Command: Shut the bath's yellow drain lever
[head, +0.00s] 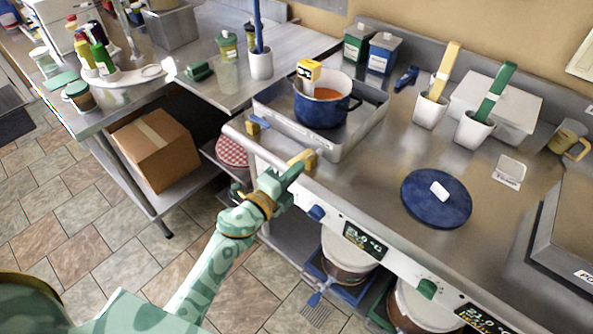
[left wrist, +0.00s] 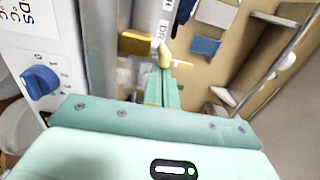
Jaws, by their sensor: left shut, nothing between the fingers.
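The metal bath (head: 352,143) is set in the counter with a blue pot (head: 322,110) standing in it. A yellow lever (head: 303,158) sticks out at the bath's front edge, by the white control panel. My left gripper (head: 292,172) is shut and empty, right at this lever; I cannot tell whether they touch. In the left wrist view, the fingers (left wrist: 163,90) point at a pale yellow lever part (left wrist: 170,60) beside a label starting "DR". A darker yellow block (left wrist: 136,42) sits left of it. My right gripper is not in view.
A blue knob (head: 316,213) is on the panel just right of my left gripper; it also shows in the left wrist view (left wrist: 40,82). A blue lid (head: 436,200) lies on the counter. A cardboard box (head: 155,147) sits on the lower shelf at left.

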